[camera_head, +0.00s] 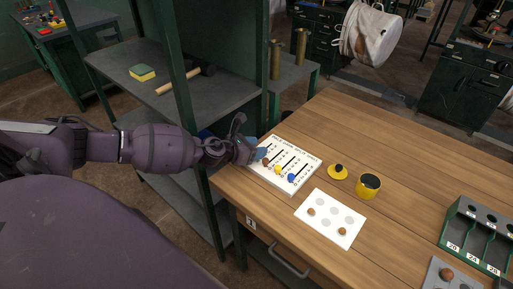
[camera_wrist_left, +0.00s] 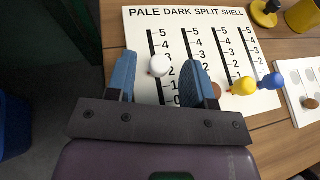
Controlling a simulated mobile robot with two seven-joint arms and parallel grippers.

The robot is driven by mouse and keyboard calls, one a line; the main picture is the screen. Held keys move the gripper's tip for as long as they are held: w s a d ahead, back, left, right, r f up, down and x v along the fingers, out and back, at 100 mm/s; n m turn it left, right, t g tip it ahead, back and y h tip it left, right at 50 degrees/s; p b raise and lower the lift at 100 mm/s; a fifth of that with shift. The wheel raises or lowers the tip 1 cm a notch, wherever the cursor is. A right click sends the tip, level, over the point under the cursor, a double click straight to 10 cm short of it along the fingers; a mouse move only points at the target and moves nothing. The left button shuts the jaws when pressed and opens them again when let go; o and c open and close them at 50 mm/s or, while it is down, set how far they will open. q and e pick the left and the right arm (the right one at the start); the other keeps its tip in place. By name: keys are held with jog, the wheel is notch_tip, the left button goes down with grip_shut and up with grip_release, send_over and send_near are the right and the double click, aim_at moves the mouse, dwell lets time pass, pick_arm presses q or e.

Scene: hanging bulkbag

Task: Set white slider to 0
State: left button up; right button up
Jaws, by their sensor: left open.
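The white slider board (camera_head: 283,187) lies on the wooden table's left edge. In the left wrist view the board (camera_wrist_left: 185,20) shows scales marked PALE, DARK, SPLIT and SHELL. The white slider knob (camera_wrist_left: 159,66) is on the leftmost slot, seen near the 2 to 3 marks. My left gripper (camera_wrist_left: 159,62) is open, its blue fingers on either side of the white knob with gaps visible; contact is not seen. In the head view my left gripper (camera_head: 256,153) covers the board's far-left part, and the white knob cannot be made out. My right gripper is not in view.
Beside it sit brown (camera_wrist_left: 215,90), yellow (camera_wrist_left: 243,86) and blue (camera_wrist_left: 272,81) knobs; the right finger partly covers the brown one. A white card (camera_head: 330,219), yellow lid (camera_head: 338,172) and yellow cup (camera_head: 368,186) stand to the right. A grey shelf (camera_head: 205,95) is behind my left arm.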

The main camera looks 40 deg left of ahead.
pick_arm(q)
jog(key=shift+c, duration=0.5)
grip_shut()
jog(key=shift+s+a+p, duration=0.1)
jog(key=shift+s+p, duration=0.4)
jog(key=shift+s, duration=1.35)
jog(key=shift+f, duration=0.1)
jog(key=shift+o, duration=0.5)
grip_release()
jog(key=shift+s, duration=0.2)
jog(key=shift+w, duration=0.1)
jog(key=shift+v, duration=5.4)
